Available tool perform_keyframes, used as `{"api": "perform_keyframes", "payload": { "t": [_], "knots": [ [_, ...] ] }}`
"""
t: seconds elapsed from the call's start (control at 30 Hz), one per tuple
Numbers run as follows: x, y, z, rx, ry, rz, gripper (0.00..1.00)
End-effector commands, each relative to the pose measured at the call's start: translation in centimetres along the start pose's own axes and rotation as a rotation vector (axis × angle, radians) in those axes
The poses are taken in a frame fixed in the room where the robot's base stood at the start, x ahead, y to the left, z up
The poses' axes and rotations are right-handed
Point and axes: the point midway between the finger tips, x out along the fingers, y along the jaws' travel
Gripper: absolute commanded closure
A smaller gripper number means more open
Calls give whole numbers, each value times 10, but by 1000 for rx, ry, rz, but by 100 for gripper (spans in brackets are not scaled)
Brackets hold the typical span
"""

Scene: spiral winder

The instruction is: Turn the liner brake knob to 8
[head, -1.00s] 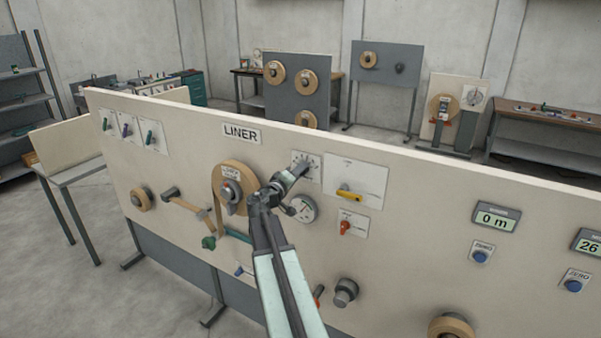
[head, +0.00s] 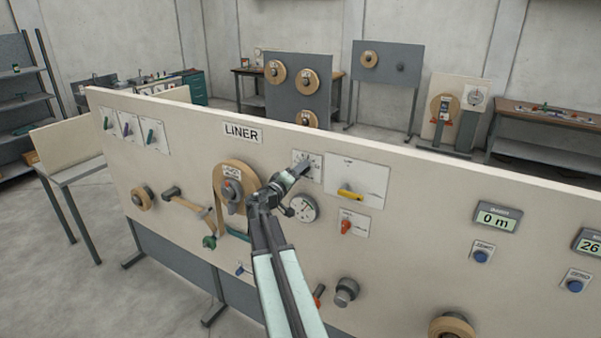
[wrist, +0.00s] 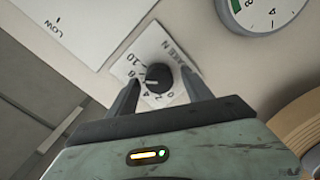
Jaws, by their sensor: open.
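The liner brake knob (wrist: 158,77) is black and round, on a white plate (wrist: 166,57) with a printed number scale up to 10. A pale mark on the knob faces the side of the scale around 6 to 8; the exact number is hard to tell. My gripper (wrist: 158,73) is open, with one dark finger on each side of the knob in the wrist view. Whether the fingers touch it cannot be told. In the head view my gripper (head: 304,168) is at the scale plate (head: 314,161) and hides the knob.
A round gauge (head: 303,208) is just below my gripper. A tan roll (head: 236,172) is to its left. A plate with a yellow handle (head: 350,194) and a red knob (head: 346,227) are to its right, all on the LINER panel (head: 420,210).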

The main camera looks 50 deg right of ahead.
Motion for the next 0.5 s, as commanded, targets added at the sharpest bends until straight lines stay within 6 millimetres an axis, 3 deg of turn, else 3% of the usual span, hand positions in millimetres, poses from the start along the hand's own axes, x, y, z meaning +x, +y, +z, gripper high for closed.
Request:
{"api": "perform_keyframes", "payload": {
  "t": [0.3,0.5],
  "knots": [
    [-60,0,1,1,1,-2,41],
    [-71,-1,0,1,0,-1,41]
  ]
}}
